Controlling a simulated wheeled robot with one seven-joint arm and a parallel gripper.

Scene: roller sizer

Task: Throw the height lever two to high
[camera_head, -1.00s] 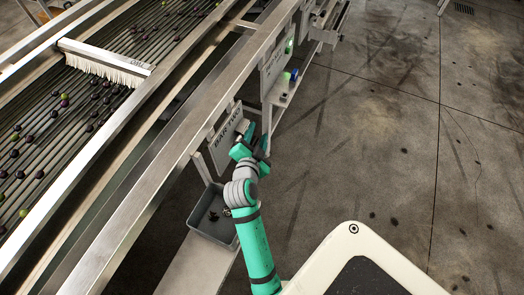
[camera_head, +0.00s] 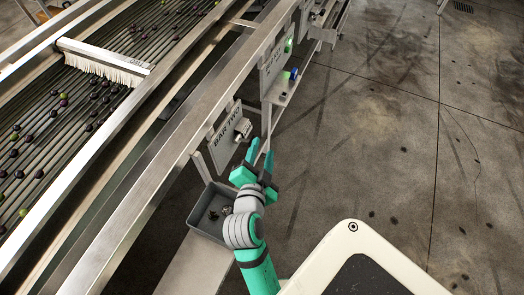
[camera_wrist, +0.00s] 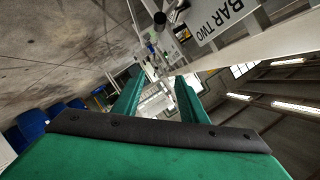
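The BAR TWO plate (camera_head: 226,136) hangs under the sizer's side rail. A small metallic fitting (camera_head: 243,128) sits at its right edge, probably the height lever two; its exact setting is too small to tell. In the wrist view the BAR TWO plate (camera_wrist: 222,22) is at the top right, and a dark knob on a metal stem (camera_wrist: 160,18) shows left of it. My gripper (camera_head: 262,153) is just below and right of the plate, apart from the fitting. Its two green fingers stand apart with nothing between them, also in the wrist view (camera_wrist: 158,95).
A grey bin (camera_head: 210,222) with small dark items stands below the plate. The brush bar (camera_head: 105,62) crosses the fruit rollers. Floor to the right is clear.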

